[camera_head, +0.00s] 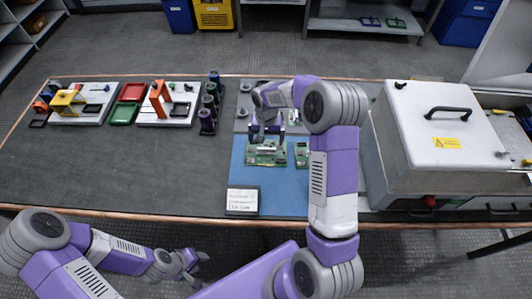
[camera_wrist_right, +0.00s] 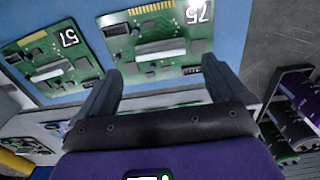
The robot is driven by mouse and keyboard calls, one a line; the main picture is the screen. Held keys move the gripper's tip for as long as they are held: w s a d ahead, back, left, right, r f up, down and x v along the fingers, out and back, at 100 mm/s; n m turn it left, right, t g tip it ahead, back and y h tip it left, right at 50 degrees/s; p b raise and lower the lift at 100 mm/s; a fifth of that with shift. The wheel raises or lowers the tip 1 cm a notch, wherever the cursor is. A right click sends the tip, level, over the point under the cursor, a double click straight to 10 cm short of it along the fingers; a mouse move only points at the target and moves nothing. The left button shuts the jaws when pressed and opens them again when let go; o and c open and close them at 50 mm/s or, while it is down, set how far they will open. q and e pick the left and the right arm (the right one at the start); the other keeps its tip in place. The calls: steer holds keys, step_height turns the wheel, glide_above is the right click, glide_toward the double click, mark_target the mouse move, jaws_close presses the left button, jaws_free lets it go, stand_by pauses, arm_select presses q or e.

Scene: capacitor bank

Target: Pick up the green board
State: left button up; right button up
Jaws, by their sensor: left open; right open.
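Two green circuit boards lie on the blue mat (camera_head: 240,180). The left board (camera_head: 262,158) is below my right gripper (camera_head: 267,137); the other board (camera_head: 301,155) is beside it, partly hidden by my right arm. In the right wrist view the nearer board (camera_wrist_right: 150,68) bears the label 75, and a second board (camera_wrist_right: 75,72) bears 57. My right gripper also shows there (camera_wrist_right: 160,85), open and empty, its fingertips over the edge of board 75; I cannot tell whether they touch it. My left gripper (camera_head: 193,262) is open and empty, low in front of the table.
A white label card (camera_head: 242,201) lies at the mat's front left corner. A large grey box with a handle (camera_head: 430,140) stands to the right. Purple holders (camera_head: 208,105), green and red trays (camera_head: 124,112) and white fixtures stand at left. The table's front left is clear.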

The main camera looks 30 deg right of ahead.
mark_target(266, 146)
step_height(266, 146, down, 5)
steer(key=shift+b, duration=0.75)
steer(key=shift+r, duration=0.1)
steer(key=shift+c, duration=0.2)
steer(key=c, duration=1.1)
